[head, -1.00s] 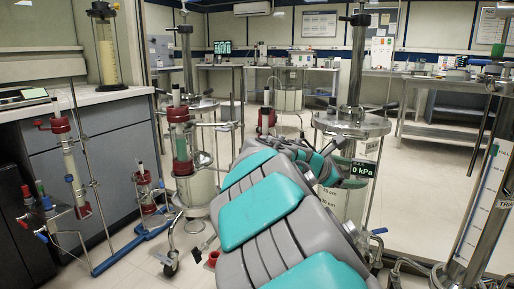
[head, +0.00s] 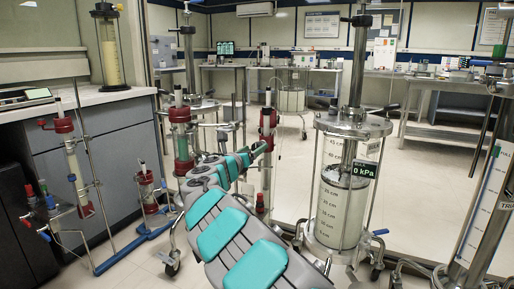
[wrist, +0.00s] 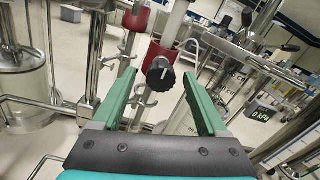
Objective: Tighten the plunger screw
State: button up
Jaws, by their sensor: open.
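The plunger screw appears to be the black ridged knob (wrist: 160,70) on a red collar (wrist: 165,55) of a slim column, in the middle of the wrist view. My gripper (wrist: 160,79) is open, with its two green fingers spread left and right of the knob in that picture. The fingers look apart from the knob, and I cannot tell how far beyond them it lies. In the head view my gripper (head: 257,150) is by the slim column with the red top collar (head: 268,120). The knob is too small to make out there.
A large clear cylinder (head: 342,205) with a 0 kPa display (head: 364,169) stands to the right. Another red-collared column (head: 181,142) stands just left of my gripper. A blue-footed stand (head: 130,246) is farther left. Bare floor (head: 420,215) shows at the right.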

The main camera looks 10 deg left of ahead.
jog(key=shift+x, duration=1.4)
jog(key=shift+c, duration=0.2)
grip_shut()
